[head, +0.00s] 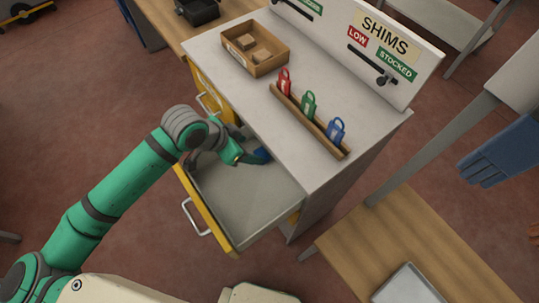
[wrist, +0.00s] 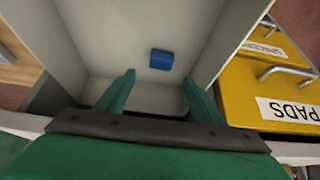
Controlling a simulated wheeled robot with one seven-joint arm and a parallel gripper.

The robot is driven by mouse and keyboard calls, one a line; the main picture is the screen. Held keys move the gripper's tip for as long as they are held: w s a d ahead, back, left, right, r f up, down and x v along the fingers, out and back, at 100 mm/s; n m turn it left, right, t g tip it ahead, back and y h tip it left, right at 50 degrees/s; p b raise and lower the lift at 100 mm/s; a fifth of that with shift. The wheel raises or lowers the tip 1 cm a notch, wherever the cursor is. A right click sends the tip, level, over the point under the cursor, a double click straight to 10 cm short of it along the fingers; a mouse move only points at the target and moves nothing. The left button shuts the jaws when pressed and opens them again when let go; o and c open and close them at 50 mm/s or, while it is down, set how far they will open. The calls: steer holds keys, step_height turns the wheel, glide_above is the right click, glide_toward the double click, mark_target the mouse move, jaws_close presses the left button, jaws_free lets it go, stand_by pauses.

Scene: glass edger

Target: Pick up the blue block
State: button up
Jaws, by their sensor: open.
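The blue block (wrist: 161,59) lies in the open drawer, near its inner back end, in the wrist view. In the head view the blue block (head: 262,155) shows partly, beside my gripper (head: 240,158) and close under the cabinet top's edge. My gripper (wrist: 158,92) is open and empty in the wrist view, its two green fingers spread and pointing toward the block. The block is beyond the fingertips, not between them. The open drawer (head: 240,205) has a grey inside and a yellow front with a handle.
The cabinet top (head: 300,110) overhangs the drawer's back. On it are a wooden box (head: 255,48) with small blocks, and a rack (head: 310,125) with red, green and blue padlocks. The rest of the drawer floor looks empty.

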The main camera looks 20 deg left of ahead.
mark_target(260, 154)
steer(key=x, duration=0.9)
steer(key=shift+a+f, duration=0.1)
steer(key=shift+f, duration=0.3)
steer(key=c, duration=1.1)
